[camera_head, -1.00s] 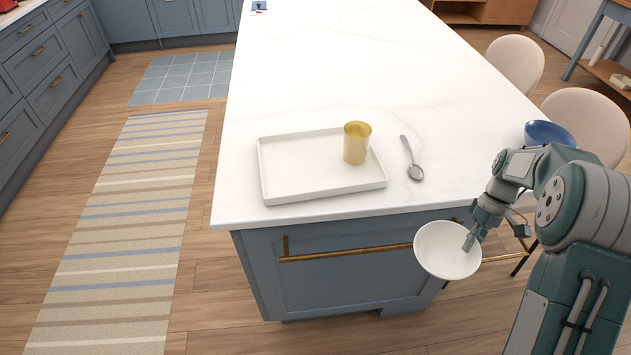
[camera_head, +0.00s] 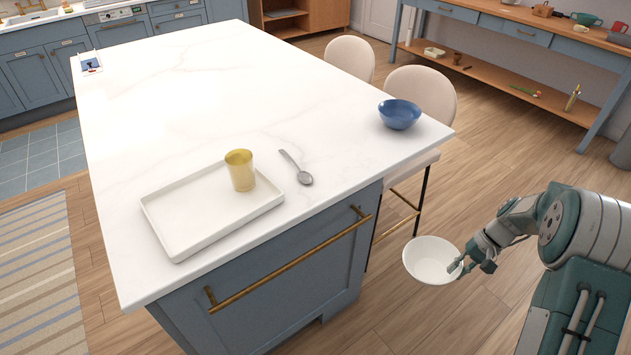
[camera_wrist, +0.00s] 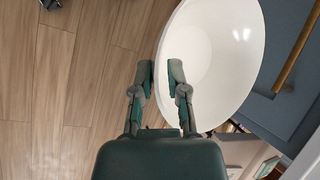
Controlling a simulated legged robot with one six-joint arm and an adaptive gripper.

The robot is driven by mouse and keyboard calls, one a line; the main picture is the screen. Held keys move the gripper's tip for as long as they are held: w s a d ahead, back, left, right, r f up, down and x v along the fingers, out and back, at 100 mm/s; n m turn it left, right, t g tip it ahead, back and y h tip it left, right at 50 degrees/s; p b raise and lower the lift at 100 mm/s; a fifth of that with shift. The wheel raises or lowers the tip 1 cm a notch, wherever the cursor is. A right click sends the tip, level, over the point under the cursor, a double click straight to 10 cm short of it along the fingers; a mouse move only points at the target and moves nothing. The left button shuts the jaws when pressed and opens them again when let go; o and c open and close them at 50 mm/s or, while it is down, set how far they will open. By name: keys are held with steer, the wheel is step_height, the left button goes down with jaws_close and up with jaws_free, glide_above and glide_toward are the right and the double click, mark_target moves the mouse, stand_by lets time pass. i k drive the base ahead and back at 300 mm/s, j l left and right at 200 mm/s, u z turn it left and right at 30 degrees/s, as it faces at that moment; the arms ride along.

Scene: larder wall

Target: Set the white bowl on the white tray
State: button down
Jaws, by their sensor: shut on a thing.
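The white bowl (camera_head: 432,259) hangs in the air over the wooden floor, to the right of the island's front. My gripper (camera_head: 464,266) is shut on the bowl's rim at its right side. In the wrist view the bowl (camera_wrist: 226,50) fills the upper right, with my gripper's fingers (camera_wrist: 160,82) at its near edge. The white tray (camera_head: 176,242) lies on the island top near its front left corner. A gold cup (camera_head: 240,171) stands in the tray's right part; the rest of the tray is bare.
A spoon (camera_head: 297,169) lies on the marble island top (camera_head: 235,90) right of the tray. A blue bowl (camera_head: 399,114) stands near the island's right corner. A brass handle (camera_head: 290,266) juts from the island's front. Chairs (camera_head: 422,92) stand along the right side.

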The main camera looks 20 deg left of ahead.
mark_target(193, 212)
steer(key=k+j+z, duration=0.15)
steer(key=z, duration=0.8)
steer(key=k+z, duration=0.15)
steer(key=k, duration=0.6)
steer(key=u, duration=0.45)
steer(key=k+u, duration=0.1)
steer(key=u, duration=0.3)
steer(key=j+u, duration=0.1)
steer(key=u, duration=0.35)
steer(key=k+j+u, duration=0.1)
steer(key=u, duration=0.75)
